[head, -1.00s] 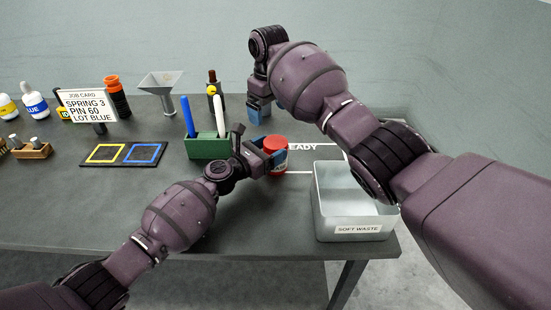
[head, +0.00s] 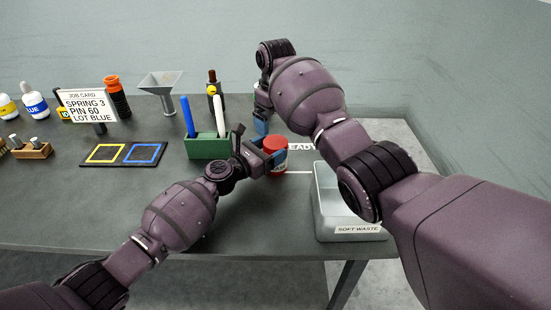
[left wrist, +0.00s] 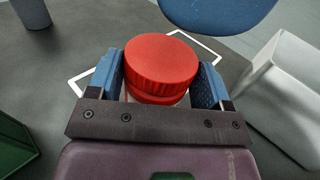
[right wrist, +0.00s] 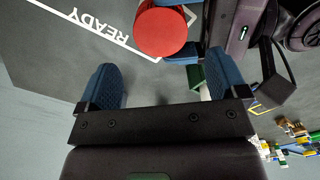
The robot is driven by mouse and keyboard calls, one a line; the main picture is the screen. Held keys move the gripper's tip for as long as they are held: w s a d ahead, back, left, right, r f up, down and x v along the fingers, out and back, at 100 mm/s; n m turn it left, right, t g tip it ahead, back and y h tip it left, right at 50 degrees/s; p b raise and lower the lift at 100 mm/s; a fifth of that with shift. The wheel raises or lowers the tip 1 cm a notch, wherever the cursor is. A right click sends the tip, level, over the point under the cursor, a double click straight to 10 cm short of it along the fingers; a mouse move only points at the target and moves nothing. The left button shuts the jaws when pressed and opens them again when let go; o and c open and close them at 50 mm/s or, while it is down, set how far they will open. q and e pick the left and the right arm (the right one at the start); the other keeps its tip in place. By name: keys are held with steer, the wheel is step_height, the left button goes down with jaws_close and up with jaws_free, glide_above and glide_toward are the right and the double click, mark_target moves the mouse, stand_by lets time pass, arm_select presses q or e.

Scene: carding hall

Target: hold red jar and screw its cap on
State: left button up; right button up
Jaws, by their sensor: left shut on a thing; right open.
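The red jar (head: 276,168) stands on the table, and its red ribbed cap (left wrist: 160,66) sits on its top. How tightly the cap is seated cannot be told. My left gripper (head: 268,155) is shut on the jar from the side, with one blue finger on each side below the cap in the left wrist view. My right gripper (head: 262,122) is open and empty, above and just behind the jar. In the right wrist view the cap (right wrist: 162,32) lies beyond the open fingers, not between them.
A grey soft waste bin (head: 347,230) stands right of the jar at the table edge. A green holder (head: 206,148) with pens stands close on the left. A dark mat (head: 124,154) with yellow and blue squares lies farther left. A READY marking (right wrist: 98,28) surrounds the jar.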

mark_target(275, 142)
steer(key=shift+f, duration=3.4)
steer(key=c, duration=0.9)
steer(key=shift+m, duration=1.6)
steer(key=shift+c, duration=0.2)
steer(key=o, duration=1)
steer(key=shift+r, duration=0.15)
